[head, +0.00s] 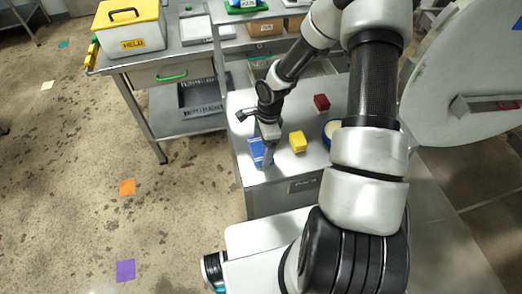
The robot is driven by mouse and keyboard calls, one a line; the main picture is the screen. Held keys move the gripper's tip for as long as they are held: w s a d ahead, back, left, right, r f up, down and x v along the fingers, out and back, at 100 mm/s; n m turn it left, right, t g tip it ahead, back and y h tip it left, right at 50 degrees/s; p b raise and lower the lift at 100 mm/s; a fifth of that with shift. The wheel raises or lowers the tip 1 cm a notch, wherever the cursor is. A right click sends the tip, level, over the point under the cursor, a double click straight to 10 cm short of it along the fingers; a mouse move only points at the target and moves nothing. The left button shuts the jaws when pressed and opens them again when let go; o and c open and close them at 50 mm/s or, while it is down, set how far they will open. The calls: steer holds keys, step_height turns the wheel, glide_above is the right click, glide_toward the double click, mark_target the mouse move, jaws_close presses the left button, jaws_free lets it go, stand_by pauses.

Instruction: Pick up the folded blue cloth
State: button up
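The folded blue cloth (256,150) lies near the left front corner of the grey cabinet top (288,170). My gripper (267,156) points down at the cloth's right side, with its fingers over or against it. I cannot tell whether the fingers touch the cloth or whether they are apart, as they are small and partly hidden by the wrist.
A yellow block (298,142) sits just right of my gripper. A dark red block (321,102) and a blue round item (331,128) are farther right. A steel table (170,52) with a yellow-lidded box (130,28) stands behind left. A large round door (460,75) is at right.

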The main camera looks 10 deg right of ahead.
mark_target(262, 148)
steer(key=shift+c, duration=0.9)
step_height(262, 148, up, 10)
